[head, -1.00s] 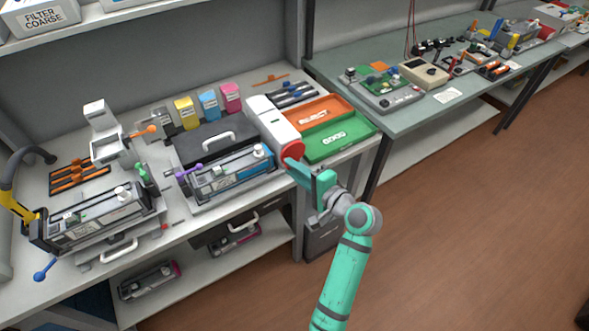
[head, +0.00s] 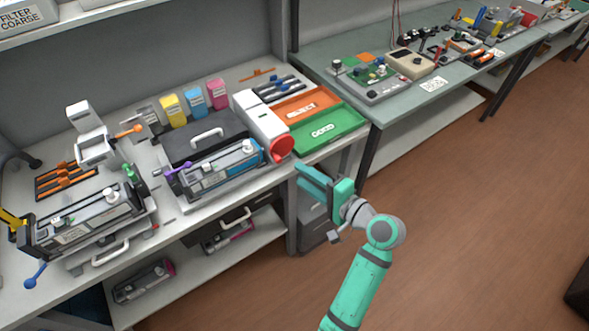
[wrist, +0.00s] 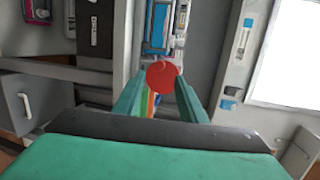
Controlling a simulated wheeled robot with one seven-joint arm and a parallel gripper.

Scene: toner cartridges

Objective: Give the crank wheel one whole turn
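The crank wheel appears to be the red round disc (head: 282,147) on the front end of a white unit (head: 258,117) at the bench edge. In the wrist view the red wheel (wrist: 162,74) sits straight ahead, between and beyond the fingertips. Its handle is too small to make out. My gripper (head: 305,177) is in front of the wheel and a little below it in the head view, with a visible gap. In the wrist view my gripper (wrist: 160,92) has its two teal fingers apart, with nothing held between them.
A green tray (head: 345,118) and an orange tray (head: 310,98) lie right of the white unit. A cartridge in a cradle (head: 215,172) stands to its left. A grey drawer cabinet (head: 314,215) stands below the bench edge. The floor (head: 480,220) at right is clear.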

